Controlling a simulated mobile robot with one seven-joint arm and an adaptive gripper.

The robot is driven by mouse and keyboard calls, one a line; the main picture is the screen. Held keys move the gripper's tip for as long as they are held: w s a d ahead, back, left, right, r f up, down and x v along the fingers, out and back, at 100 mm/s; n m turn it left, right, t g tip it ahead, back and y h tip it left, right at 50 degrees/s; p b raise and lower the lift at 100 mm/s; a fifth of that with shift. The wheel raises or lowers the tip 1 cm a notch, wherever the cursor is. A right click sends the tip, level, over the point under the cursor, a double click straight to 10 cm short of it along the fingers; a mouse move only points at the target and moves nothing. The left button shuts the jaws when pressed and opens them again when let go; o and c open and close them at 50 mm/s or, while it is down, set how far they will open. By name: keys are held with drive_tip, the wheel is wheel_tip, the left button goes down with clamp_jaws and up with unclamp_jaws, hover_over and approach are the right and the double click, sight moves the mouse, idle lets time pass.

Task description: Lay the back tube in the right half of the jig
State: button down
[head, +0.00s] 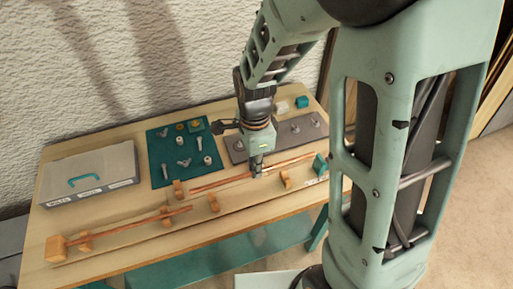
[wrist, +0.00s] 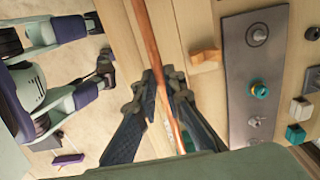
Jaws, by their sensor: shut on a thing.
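The back tube (head: 222,182) is a thin copper rod on the right, behind the jig's line of wooden blocks. My gripper (head: 257,172) is shut on it near its middle. In the wrist view the tube (wrist: 150,40) runs between my two fingers (wrist: 164,82), beside a notched wooden block (wrist: 205,60). I cannot tell how high it is held. The jig has a wooden end block (head: 56,248) at left, supports (head: 214,203) and (head: 286,180), and a teal end block (head: 320,163) at right. Another copper tube (head: 130,226) lies in its left half.
A wooden block (head: 178,188) stands by the back tube's left end. Behind are a grey case (head: 90,172), a teal mat (head: 160,150) with hardware and a grey mat (head: 240,152) with bolts. The right half's supports look bare. My arm hides some of the table's right.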

drive_tip(key=shift+w+d+f, duration=0.2)
drive_tip(key=shift+w+f, duration=0.05)
drive_tip(key=shift+f, duration=0.05)
wheel_tip(320, 180, down, 6)
drive_tip(key=b, duration=0.5)
drive_tip(key=shift+f, duration=0.1)
drive_tip(key=shift+f+b, duration=0.6)
drive_tip(key=shift+f, duration=0.1)
idle(0.4)
idle(0.4)
drive_tip(key=c, duration=1.9)
unclamp_jaws()
drive_tip(key=shift+c, duration=0.2)
drive_tip(key=shift+r, duration=0.15)
drive_tip(key=shift+r+p, duration=2.9)
drive_tip(key=shift+r, duration=0.55)
